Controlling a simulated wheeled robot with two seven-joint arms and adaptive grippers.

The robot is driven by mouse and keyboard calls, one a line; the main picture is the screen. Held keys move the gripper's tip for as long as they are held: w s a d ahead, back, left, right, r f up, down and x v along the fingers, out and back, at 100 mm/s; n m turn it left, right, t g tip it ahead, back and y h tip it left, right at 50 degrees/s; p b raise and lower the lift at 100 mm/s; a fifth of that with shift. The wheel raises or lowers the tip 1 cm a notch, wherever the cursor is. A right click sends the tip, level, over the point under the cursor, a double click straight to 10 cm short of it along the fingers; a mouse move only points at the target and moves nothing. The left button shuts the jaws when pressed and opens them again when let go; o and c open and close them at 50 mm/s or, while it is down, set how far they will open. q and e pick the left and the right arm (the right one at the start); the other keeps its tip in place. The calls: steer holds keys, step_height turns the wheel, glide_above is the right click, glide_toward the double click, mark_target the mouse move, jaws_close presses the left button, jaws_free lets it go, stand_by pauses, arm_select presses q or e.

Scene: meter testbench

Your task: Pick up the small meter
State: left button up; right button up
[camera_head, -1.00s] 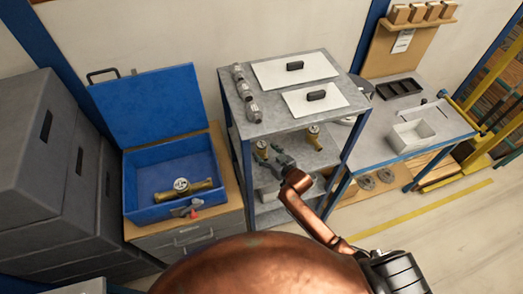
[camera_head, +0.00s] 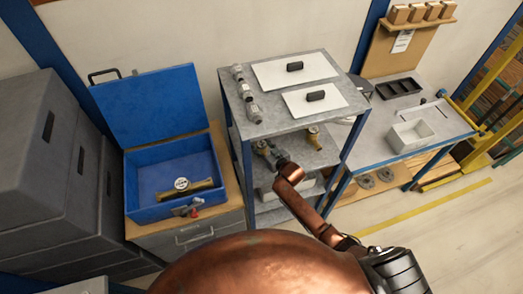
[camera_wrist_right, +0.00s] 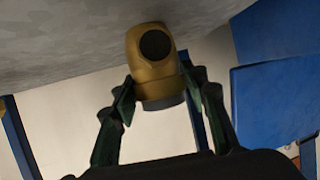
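A brass meter (camera_head: 261,147) stands on the middle shelf of the rack, near its left post, partly hidden by my right gripper (camera_head: 278,159). In the right wrist view the brass body (camera_wrist_right: 153,72) with a round dark face lies between the fingertips of my right gripper (camera_wrist_right: 158,92). One finger is on each side, very near the body; whether they touch it is unclear. A second brass meter (camera_head: 313,136) stands further right on that shelf. A larger brass meter (camera_head: 182,188) with a white dial lies in the open blue case. My left gripper is not in view.
The rack's top shelf (camera_head: 262,119) is above my right gripper and holds white panels and small grey fittings. The blue case (camera_head: 150,211) stands left of the rack. A bench (camera_head: 447,128) with a white bin (camera_head: 410,138) is at right.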

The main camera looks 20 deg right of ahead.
jaws_close()
steer(key=shift+r, duration=0.1)
steer(key=shift+r, duration=0.1)
stand_by(0.3)
